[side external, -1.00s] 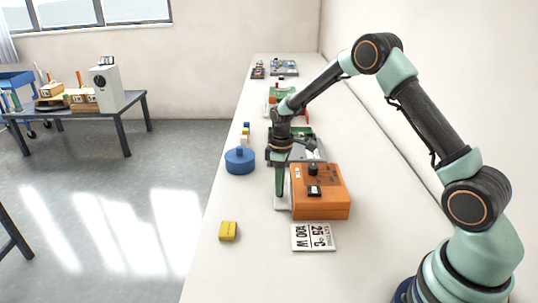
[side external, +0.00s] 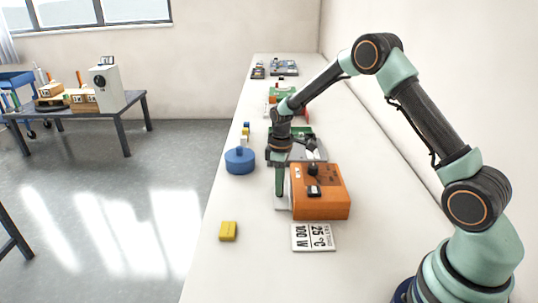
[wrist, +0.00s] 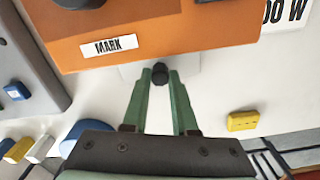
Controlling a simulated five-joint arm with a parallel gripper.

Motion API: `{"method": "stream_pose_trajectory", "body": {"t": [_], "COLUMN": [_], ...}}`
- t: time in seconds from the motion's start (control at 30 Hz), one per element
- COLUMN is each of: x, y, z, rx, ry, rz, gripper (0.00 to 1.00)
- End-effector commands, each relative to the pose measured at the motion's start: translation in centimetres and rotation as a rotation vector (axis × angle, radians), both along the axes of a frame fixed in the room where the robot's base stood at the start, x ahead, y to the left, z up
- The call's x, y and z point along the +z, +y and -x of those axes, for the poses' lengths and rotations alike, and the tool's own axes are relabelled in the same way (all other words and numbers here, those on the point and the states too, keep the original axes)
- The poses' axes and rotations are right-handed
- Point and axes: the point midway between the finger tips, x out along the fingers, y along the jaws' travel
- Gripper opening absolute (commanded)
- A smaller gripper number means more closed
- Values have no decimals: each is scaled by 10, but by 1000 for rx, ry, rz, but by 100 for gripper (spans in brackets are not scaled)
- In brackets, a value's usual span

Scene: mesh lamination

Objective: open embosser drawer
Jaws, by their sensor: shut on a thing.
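The embosser is an orange box (side external: 322,208) on the long white bench, with a dark knob and a small black part on top. In the wrist view the orange box (wrist: 205,22) has a MARK label on its side. The pale drawer (wrist: 189,63) sticks out a little from below that side; it also shows at the box's left in the side view (side external: 283,204). My gripper (wrist: 160,78), with green fingers, is shut on the drawer's dark round knob (wrist: 160,70). The fingers (side external: 280,190) point down just left of the box.
A yellow block (side external: 228,231) and a blue round container (side external: 239,161) stand near the bench's left edge. A grey device (side external: 308,149) stands behind the box. Bench space left of the drawer is clear.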

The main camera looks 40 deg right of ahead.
Motion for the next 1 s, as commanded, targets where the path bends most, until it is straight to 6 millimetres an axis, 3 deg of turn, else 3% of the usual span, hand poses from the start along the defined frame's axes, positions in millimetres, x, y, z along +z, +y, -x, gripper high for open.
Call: {"method": "stream_pose_trajectory", "body": {"t": [0.23,0.7,1.0], "x": [1,0,1], "y": [5,59,73], "z": [-4,-59,-73], "rx": [3,3,0], "ry": [2,-1,-1], "rz": [0,0,-1], "gripper": [0,0,0]}}
